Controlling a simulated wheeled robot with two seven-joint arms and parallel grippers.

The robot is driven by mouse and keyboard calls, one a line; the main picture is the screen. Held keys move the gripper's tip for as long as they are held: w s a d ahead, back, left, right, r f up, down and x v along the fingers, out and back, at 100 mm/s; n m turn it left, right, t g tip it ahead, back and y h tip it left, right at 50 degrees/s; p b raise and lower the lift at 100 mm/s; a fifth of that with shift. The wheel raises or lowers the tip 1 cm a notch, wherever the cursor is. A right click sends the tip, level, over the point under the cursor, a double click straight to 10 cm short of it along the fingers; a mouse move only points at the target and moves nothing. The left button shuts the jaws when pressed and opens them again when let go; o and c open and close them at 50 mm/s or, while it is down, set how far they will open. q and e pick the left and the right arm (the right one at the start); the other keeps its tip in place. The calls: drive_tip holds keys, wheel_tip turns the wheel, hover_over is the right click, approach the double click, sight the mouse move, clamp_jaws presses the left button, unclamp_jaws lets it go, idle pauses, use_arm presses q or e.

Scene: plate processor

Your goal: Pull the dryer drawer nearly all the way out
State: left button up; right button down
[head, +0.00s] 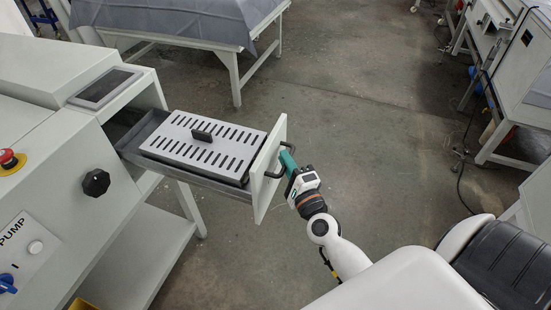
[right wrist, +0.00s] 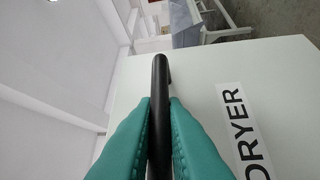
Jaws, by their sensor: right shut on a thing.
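The dryer drawer (head: 150,158) is pulled well out of the machine in the head view, with a slotted grey lid (head: 195,148) with a black knob on it. Its white front panel (head: 267,180) faces right and carries a black handle (head: 272,168). My right gripper (head: 284,163) is at that handle. In the right wrist view its teal fingers (right wrist: 160,125) are shut on the black handle (right wrist: 160,80), one on each side. The panel's "DRYER" label (right wrist: 247,130) shows beside them. My left gripper is not in view.
The machine body (head: 65,150) has a black knob (head: 96,182), a red stop button (head: 9,160) and a pump panel on the left. A covered table (head: 180,20) stands behind. White machines (head: 520,60) stand at the right. The floor between is mostly clear.

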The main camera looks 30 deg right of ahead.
drive_tip(key=shift+s+d, duration=0.15)
drive_tip(key=shift+s, duration=0.1)
drive_tip(key=c, duration=1.5)
unclamp_jaws()
drive_tip(key=s+b, duration=0.1)
drive_tip(key=s, duration=0.3)
drive_tip(key=s+a+f+b, duration=0.1)
drive_tip(key=s+b, duration=0.1)
drive_tip(key=s, duration=0.2)
drive_tip(key=s+b, duration=0.1)
drive_tip(key=s, duration=0.2)
drive_tip(key=shift+s+a+f, duration=0.3)
drive_tip(key=shift+s, duration=0.1)
drive_tip(key=shift+f, duration=0.1)
